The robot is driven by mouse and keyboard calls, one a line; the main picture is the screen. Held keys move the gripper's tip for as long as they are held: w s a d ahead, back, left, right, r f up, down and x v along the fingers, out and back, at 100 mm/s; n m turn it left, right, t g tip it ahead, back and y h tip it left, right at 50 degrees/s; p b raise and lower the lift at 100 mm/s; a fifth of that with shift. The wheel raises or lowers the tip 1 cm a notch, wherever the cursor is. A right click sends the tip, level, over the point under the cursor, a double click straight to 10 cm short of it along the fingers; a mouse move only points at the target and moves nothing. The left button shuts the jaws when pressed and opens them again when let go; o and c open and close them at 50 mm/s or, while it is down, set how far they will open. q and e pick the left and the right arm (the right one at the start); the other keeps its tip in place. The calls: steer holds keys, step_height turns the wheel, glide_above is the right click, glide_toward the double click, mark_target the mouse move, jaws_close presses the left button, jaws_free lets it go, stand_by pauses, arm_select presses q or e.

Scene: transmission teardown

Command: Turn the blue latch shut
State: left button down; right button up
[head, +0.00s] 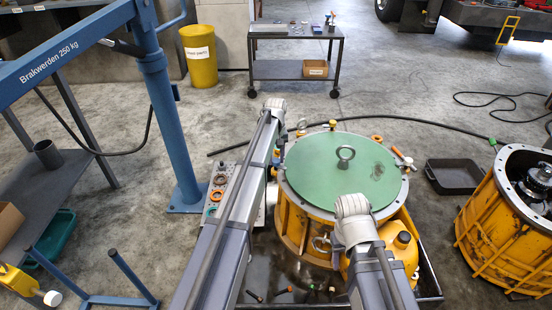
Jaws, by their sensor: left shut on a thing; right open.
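A round yellow housing (290,222) stands at the middle, closed on top by a green lid (318,165) with a lifting eye in its centre. Several small fittings sit around its rim. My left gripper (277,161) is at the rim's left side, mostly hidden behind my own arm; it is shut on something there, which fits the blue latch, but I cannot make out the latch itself. My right arm ends over the near right part of the lid; its gripper is largely hidden beneath the wrist, open and holding nothing that I can see.
A tray with orange rings (217,195) lies left of the housing. A yellow container (403,250) stands close at its near right. A second open yellow housing (500,225) and a black tray (455,177) are to the right. A blue crane (160,100) stands left.

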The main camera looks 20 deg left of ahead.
mark_target(276, 160)
arm_select(q)
steer(key=n, duration=0.6)
stand_by(0.6)
steer(key=shift+c, duration=2.2)
jaws_free()
steer(key=shift+r, duration=0.1)
step_height(276, 160, up, 8)
steer(key=p, duration=0.8)
steer(key=shift+f, duration=0.2)
